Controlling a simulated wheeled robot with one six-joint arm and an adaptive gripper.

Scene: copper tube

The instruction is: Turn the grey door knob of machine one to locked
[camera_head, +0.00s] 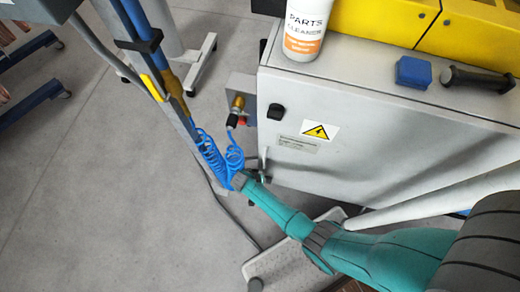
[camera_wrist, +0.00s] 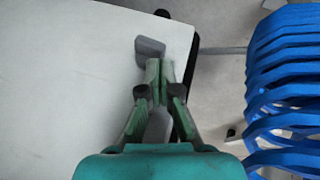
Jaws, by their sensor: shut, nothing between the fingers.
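The grey door knob (camera_head: 263,160) is on the pale front of the machine cabinet (camera_head: 375,165), near its left edge. In the head view it shows as a small, narrow grey piece, partly crowded by my gripper. In the wrist view a grey knob (camera_wrist: 150,47) stands just beyond my fingertips, against the pale panel. My teal gripper (camera_head: 241,181) reaches up to the cabinet's left side. Its fingers (camera_wrist: 160,66) are together and hold nothing. I cannot tell whether the fingertips touch the knob. The lock marking is not readable.
A blue coiled hose (camera_head: 212,155) hangs close left of my gripper and fills the right of the wrist view (camera_wrist: 288,75). A black knob (camera_head: 275,111) sits higher on the cabinet. A white cleaner bottle (camera_head: 305,28) and blue block (camera_head: 413,72) stand on top.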

